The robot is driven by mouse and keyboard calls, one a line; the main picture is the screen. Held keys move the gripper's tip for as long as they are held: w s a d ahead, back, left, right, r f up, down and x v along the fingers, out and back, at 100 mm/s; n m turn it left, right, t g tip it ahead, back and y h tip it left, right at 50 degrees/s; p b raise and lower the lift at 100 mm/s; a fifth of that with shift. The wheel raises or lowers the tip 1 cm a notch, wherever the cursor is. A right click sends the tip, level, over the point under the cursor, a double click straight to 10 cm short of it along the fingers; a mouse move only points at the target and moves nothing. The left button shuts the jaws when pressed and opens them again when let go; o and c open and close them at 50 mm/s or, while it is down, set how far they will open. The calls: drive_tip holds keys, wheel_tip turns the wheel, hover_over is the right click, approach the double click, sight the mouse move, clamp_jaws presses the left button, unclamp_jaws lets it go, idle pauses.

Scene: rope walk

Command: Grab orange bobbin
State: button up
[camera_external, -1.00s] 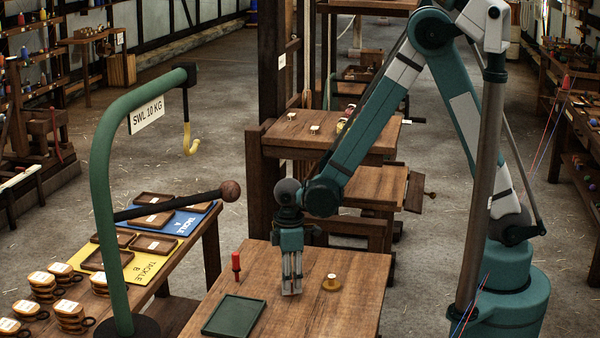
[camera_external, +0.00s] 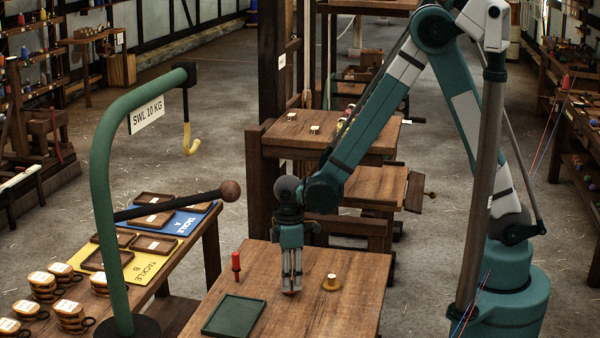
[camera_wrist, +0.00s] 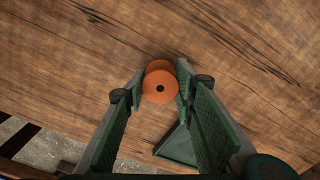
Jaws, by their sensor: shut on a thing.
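The orange bobbin (camera_wrist: 160,88) shows in the wrist view as a round flanged spool with a dark centre hole, between the tips of my two green-padded fingers. My gripper (camera_external: 291,291) is shut on it, pointing straight down close to the wooden tabletop. In the external view the fingers hide most or all of the bobbin. It is too small there to tell whether it touches the table.
A dark green tray (camera_external: 234,316) lies front left. A green post with a hook (camera_external: 190,146) rises further left. The table front right is clear.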

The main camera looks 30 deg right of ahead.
wheel_tip(320, 180, up, 9)
drive_tip(key=shift+r+p, duration=0.1)
drive_tip(key=shift+p, duration=0.75)
